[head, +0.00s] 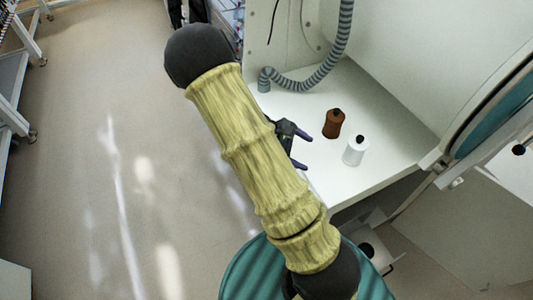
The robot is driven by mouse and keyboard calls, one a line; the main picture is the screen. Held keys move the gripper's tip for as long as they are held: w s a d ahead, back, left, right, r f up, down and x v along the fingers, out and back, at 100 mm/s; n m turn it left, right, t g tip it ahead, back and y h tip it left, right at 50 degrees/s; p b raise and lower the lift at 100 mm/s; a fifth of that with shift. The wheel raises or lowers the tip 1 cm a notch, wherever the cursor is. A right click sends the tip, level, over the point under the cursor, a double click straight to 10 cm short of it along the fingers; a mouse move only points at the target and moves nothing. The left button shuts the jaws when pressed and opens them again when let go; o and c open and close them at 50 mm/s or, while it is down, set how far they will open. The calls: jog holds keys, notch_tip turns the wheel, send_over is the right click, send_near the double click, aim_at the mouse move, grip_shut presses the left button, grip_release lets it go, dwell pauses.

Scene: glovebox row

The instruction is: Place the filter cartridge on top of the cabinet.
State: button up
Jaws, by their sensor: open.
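Two small containers stand upright side by side on a white surface (385,115) in the head view. One is a brown container (334,123) with a black top, and the other is a white container (355,151) with a black top. I cannot tell for sure which, if either, is the filter cartridge. My gripper (308,153) is open and empty, with its two dark fingers apart and pointing right toward the containers. It is left of both and touches neither. My yellow-sleeved arm hides part of the scene. I cannot tell which piece of furniture is the cabinet.
A grey ribbed hose (320,75) curves down onto the surface at the back. A round teal-edged port (490,110) stands at the right. Below the surface's front edge is a box-like thing (370,240) with a dark round opening. The floor (90,160) at the left is clear.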

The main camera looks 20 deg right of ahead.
jog(key=s+a+r+m+t+y, duration=0.5)
jog(key=a+r+m+t+y, duration=0.2)
jog(key=a, duration=0.7)
notch_tip(320, 180, up, 4)
jog(key=m+y, duration=0.2)
jog(key=m, duration=0.1)
jog(key=shift+s+f+y, duration=0.2)
jog(key=shift+y, duration=0.1)
